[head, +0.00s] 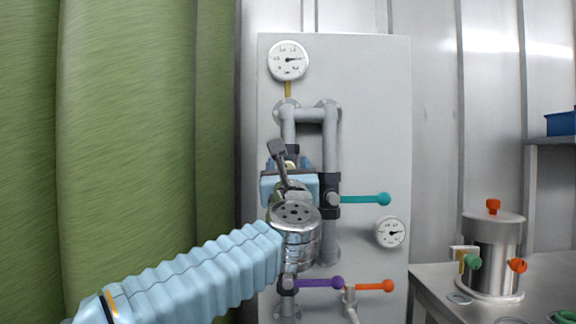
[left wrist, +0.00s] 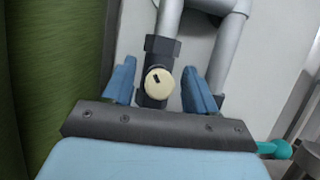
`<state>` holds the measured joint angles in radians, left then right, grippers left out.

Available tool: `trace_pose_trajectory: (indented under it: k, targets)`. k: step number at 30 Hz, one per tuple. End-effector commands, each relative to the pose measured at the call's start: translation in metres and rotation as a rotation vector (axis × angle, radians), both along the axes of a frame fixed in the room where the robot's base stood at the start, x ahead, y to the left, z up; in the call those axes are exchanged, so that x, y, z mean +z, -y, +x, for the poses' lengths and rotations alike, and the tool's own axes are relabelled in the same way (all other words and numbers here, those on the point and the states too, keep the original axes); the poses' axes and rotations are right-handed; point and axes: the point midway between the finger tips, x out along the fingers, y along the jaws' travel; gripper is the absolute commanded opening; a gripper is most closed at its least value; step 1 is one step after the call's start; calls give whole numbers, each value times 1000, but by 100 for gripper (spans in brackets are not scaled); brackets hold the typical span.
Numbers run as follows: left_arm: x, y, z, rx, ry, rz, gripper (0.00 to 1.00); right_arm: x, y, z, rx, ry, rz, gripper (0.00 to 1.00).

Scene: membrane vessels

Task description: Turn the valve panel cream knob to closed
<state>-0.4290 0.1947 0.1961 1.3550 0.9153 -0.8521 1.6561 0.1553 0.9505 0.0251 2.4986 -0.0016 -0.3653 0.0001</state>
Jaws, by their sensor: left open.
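The valve panel (head: 375,120) is a grey upright board with pipes, gauges and coloured valve handles. The cream knob (left wrist: 159,83) is round with a dark mark on its face and sits on a dark valve body on a grey pipe. In the head view only a small bit of the knob (head: 291,150) shows behind my left gripper (head: 288,165). In the left wrist view my left gripper (left wrist: 160,82) is open, with one blue finger on each side of the knob and visible gaps between. Whether the fingers reach the knob's depth is hard to tell. My right gripper is not in view.
A teal handle (head: 363,199) sticks out right of my gripper. Purple (head: 318,283) and orange (head: 374,286) handles are lower down. Green curtains (head: 125,150) hang at the left. A steel vessel (head: 494,260) stands on a table at the right.

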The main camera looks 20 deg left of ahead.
Motion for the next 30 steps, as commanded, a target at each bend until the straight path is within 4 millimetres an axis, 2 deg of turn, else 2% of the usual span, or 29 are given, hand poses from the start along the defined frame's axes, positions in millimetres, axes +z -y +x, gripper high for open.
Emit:
trace_pose_trajectory:
  k: [4, 12, 15, 23, 30]
  targets:
    - [0, 0, 0, 0, 0, 0, 55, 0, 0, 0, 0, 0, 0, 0]
    - [0, 0, 0, 0, 0, 0, 14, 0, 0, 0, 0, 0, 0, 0]
    - [0, 0, 0, 0, 0, 0, 2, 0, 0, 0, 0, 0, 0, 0]
    - [0, 0, -1, -1, -8, 28, 1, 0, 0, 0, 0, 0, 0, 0]
    - [0, 0, -1, -1, -42, 147, 1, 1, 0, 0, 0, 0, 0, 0]
